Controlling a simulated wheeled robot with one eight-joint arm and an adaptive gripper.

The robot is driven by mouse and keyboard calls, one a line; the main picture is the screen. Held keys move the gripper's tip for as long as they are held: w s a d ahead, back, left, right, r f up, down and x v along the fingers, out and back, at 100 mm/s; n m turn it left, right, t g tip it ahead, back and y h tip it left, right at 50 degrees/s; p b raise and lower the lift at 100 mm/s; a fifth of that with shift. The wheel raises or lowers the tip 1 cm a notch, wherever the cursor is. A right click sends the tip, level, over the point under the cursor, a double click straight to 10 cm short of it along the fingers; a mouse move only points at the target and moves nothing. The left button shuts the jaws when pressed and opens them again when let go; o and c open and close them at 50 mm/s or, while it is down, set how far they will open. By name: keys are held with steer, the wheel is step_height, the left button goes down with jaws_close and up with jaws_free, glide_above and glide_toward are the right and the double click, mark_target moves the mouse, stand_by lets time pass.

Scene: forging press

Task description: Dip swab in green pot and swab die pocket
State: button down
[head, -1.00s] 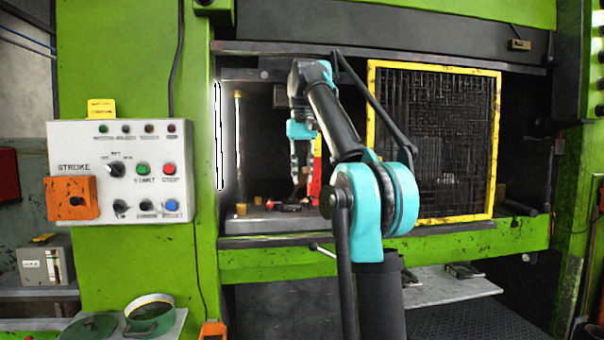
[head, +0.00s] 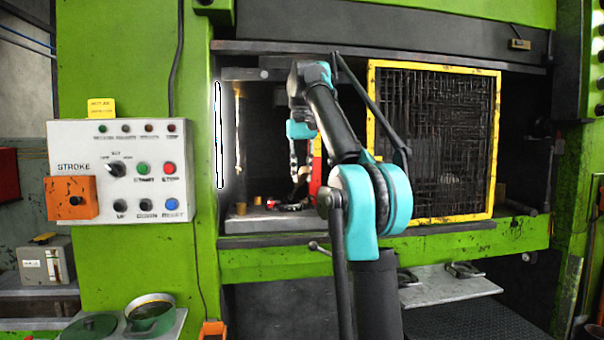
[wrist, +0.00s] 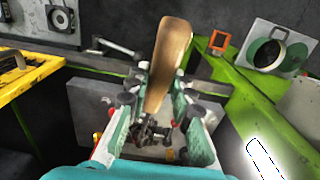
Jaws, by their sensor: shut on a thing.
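The green pot (head: 150,313) stands open on a small shelf at the lower left of the head view. My gripper (head: 298,190) is inside the press opening, low over the bed. In the wrist view my gripper (wrist: 155,108) is shut on the swab, whose brown handle (wrist: 170,55) sticks up between the fingers. The swab's tip is not clear to see. Dark parts of the die area (wrist: 152,133) show beyond the fingers. The die pocket itself cannot be made out, nor whether the swab touches it.
A green lid (head: 90,327) lies beside the pot. A control panel (head: 120,170) is on the left post. A yellow-framed mesh guard (head: 435,140) covers the right of the opening. A brass-coloured post (head: 238,130) stands at the opening's left.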

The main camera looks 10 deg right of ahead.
steer(key=shift+s, duration=0.1)
steer(key=shift+s+r, duration=0.1)
steer(key=shift+s, duration=0.35)
steer(key=shift+w, duration=0.1)
stand_by(0.3)
steer(key=shift+w, duration=0.5)
steer(key=shift+s, duration=0.65)
steer(key=shift+w, duration=0.15)
steer(key=shift+w, duration=0.5)
